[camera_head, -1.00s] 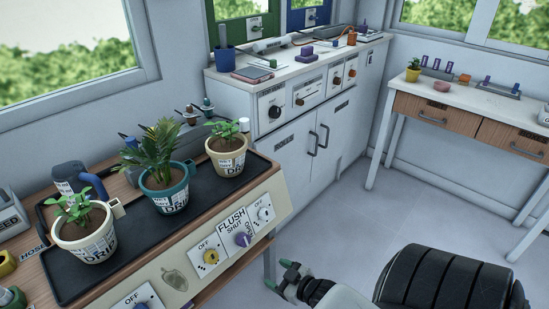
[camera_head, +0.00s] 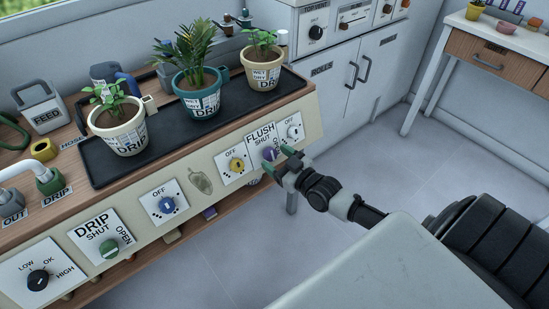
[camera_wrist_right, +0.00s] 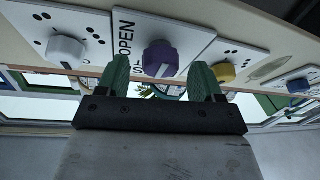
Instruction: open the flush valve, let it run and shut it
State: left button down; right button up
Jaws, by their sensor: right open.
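The flush valve is a purple knob (camera_head: 270,153) on a white plate marked FLUSH, SHUT and OPEN, on the bench's sloping front panel. The knob also shows in the right wrist view (camera_wrist_right: 160,58). My right gripper (camera_head: 279,161) is open at this knob. In the right wrist view its green fingers (camera_wrist_right: 160,66) stand apart on either side of the knob, with a gap on both sides. I cannot tell how deep the knob sits between them. The fingers partly cover the plate in the head view. My left gripper is out of view.
A white knob (camera_head: 293,131) and a yellow knob (camera_head: 237,164) flank the flush plate closely. A blue knob (camera_head: 166,204) and a green DRIP knob (camera_head: 109,247) are farther left. Potted plants stand on a black tray (camera_head: 96,170) above. The floor to the right is clear.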

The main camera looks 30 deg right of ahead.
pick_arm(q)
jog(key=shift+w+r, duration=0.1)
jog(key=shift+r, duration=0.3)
pick_arm(e)
jog(key=shift+w+a, duration=0.15)
jog(key=shift+w, duration=0.5)
jog(key=c, duration=0.9)
